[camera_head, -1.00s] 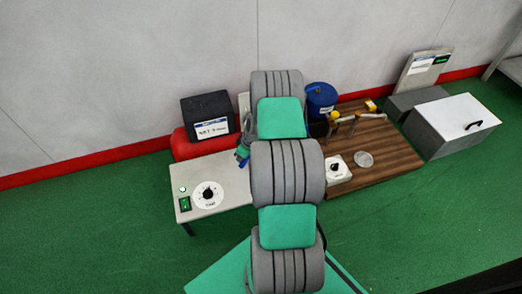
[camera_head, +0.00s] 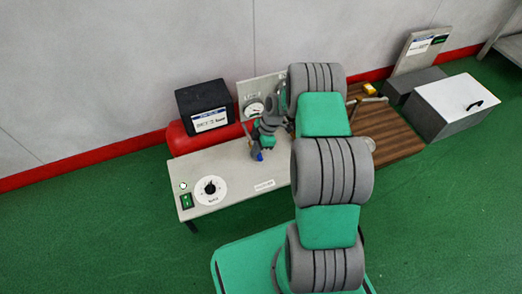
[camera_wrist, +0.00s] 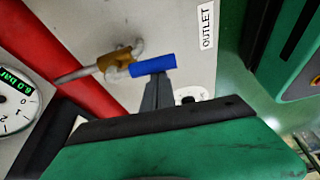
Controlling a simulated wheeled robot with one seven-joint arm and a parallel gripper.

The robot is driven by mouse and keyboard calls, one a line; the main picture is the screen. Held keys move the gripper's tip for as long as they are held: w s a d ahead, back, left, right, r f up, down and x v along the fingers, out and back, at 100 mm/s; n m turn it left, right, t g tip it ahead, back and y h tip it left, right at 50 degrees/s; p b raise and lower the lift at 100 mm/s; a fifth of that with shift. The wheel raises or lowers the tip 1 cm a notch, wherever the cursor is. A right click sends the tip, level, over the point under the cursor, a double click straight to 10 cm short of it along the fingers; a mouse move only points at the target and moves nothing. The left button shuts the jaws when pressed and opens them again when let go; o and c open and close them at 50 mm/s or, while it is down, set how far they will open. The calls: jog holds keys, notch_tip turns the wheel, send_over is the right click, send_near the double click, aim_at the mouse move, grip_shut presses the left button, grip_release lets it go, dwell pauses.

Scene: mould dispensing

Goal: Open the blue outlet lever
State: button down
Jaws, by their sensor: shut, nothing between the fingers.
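The blue outlet lever (camera_wrist: 153,65) shows in the wrist view as a short blue bar, lying roughly along the line of the brass valve (camera_wrist: 115,58) and its grey pipe. An OUTLET label (camera_wrist: 207,25) is beside it on the pale panel. My gripper (camera_wrist: 158,79) is shut, with its fingertips right at the lever's near side; I cannot tell if they touch it. Nothing is between the fingers. In the head view, the small blue part (camera_head: 259,156) shows just below my wrist, above the grey bench (camera_head: 228,166); my fingertips are hard to make out there.
A red tank (camera_head: 178,140) lies behind the bench, with a black labelled box (camera_head: 205,105) above it. A round gauge (camera_wrist: 14,107) is at the left in the wrist view. The bench's dial (camera_head: 210,189) is at the left. A wooden table (camera_head: 398,135) is at the right.

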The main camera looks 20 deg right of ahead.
jog(key=shift+d, duration=0.25)
dwell(0.3)
notch_tip(320, 180, up, 10)
jog(key=p, duration=0.4)
jog(key=shift+a, duration=0.3)
